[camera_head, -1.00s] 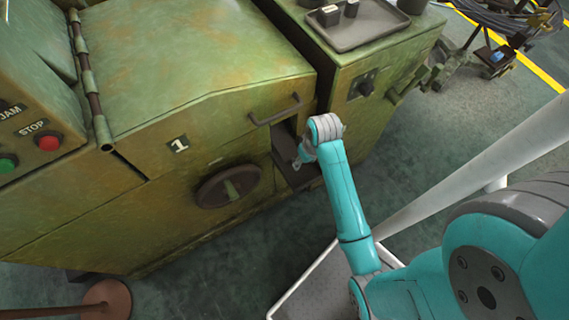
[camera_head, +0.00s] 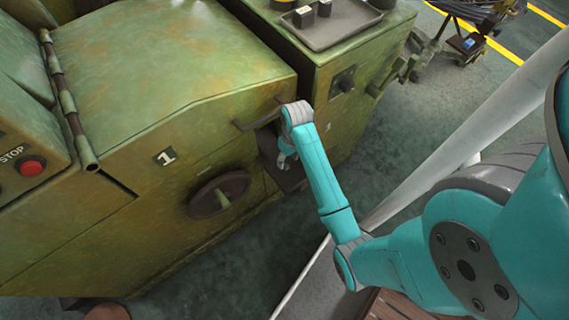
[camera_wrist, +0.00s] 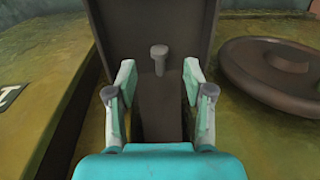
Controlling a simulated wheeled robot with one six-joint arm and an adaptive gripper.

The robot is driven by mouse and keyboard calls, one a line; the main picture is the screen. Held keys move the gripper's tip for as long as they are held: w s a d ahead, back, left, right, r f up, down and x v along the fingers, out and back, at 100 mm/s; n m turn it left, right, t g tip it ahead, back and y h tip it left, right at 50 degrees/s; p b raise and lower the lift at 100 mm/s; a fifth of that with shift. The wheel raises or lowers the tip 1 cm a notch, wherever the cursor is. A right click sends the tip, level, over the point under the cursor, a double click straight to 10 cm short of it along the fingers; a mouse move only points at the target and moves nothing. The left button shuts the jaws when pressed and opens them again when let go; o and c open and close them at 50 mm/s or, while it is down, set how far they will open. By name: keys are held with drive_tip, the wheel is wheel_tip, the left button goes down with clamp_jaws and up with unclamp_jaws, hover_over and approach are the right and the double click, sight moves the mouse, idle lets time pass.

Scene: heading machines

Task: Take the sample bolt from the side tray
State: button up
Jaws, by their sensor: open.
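The sample bolt (camera_wrist: 159,56) shows in the wrist view as a small grey-brown bolt with a round head and a thin shank, standing out against the dark side tray (camera_wrist: 124,30). My gripper (camera_wrist: 159,72) is open, its two pale fingers left and right of the bolt's line, with nothing between the pads. The bolt appears beyond the fingertips; the exact gap is unclear. In the head view my gripper (camera_head: 286,158) is at the dark side tray (camera_head: 287,181) on the machine front, partly covered by my wrist. The bolt cannot be made out there.
The green machine (camera_head: 170,80) has a bar handle (camera_head: 250,124) just left of my wrist and a handwheel (camera_head: 220,194) below it. A grey tray (camera_head: 335,28) with small dark blocks sits on the cabinet top. The floor (camera_head: 410,130) to the right is open.

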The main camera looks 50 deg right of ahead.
sight(287, 166)
drive_tip(key=f, duration=0.4)
drive_tip(key=shift+s+a, duration=0.1)
drive_tip(key=shift+a, duration=0.15)
drive_tip(key=shift+c, duration=0.3)
clamp_jaws()
